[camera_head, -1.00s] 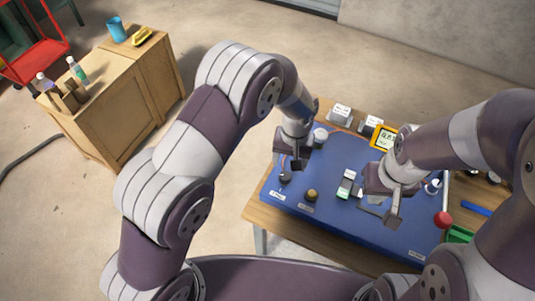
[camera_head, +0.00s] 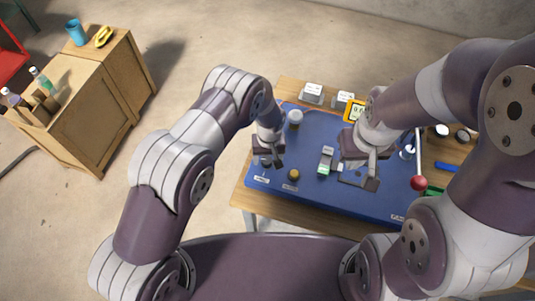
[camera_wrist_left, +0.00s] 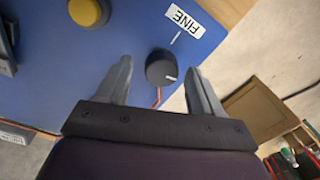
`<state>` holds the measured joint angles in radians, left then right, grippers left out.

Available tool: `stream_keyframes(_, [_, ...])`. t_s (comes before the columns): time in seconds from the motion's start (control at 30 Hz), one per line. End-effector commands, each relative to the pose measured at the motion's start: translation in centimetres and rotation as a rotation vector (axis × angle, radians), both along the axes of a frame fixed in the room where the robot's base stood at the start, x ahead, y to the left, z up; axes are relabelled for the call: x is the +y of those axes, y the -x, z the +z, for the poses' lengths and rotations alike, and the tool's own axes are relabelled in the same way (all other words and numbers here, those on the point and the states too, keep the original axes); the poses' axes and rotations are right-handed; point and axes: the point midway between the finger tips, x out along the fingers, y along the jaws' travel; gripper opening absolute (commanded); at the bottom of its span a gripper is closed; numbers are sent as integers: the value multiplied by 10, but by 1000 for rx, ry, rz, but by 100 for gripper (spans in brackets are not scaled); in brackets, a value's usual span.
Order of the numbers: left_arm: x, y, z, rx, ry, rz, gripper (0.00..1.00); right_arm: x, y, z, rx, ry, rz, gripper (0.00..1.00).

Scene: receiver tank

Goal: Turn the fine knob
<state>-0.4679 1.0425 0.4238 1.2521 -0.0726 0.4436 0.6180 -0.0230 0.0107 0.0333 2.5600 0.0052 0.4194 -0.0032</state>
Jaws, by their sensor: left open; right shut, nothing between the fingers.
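The fine knob (camera_wrist_left: 161,67) is a round black knob with a small white mark, beside a white label reading FINE (camera_wrist_left: 181,18) on the blue panel (camera_wrist_left: 125,20). In the left wrist view it sits between the two spread fingers of my left gripper (camera_wrist_left: 160,75), with a gap on each side. In the head view my left gripper (camera_head: 267,160) is over the panel's left end and mostly hides the knob. I cannot tell how far the fingertips are above the panel. My right gripper (camera_head: 371,182) is shut and empty over the middle right of the panel.
A yellow-brass knob (camera_head: 293,174) stands right of the fine knob; it shows in the left wrist view (camera_wrist_left: 88,11). A switch block (camera_head: 325,160), a yellow meter (camera_head: 355,110) and a red-balled lever (camera_head: 418,183) are further right. A wooden cabinet (camera_head: 90,120) stands left.

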Motion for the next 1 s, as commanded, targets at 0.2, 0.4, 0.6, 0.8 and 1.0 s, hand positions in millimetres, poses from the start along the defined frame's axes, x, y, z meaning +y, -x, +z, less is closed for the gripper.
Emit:
stream_keyframes(0.2, [0,0,-1,-1,0,0,66,0,0,0,0,0,0,0])
stream_keyframes(0.4, [0,0,-1,0,0,0,14,0,0,0,0,0,0,0])
stream_keyframes(0.6, [0,0,-1,0,0,-3,10,0,0,-1,0,0,0,0])
stream_keyframes(0.8, [0,0,-2,1,-1,-46,10,0,0,-6,0,0,0,0])
stream_keyframes(1.0, [0,0,-4,1,-1,-168,10,0,0,-17,0,0,0,0])
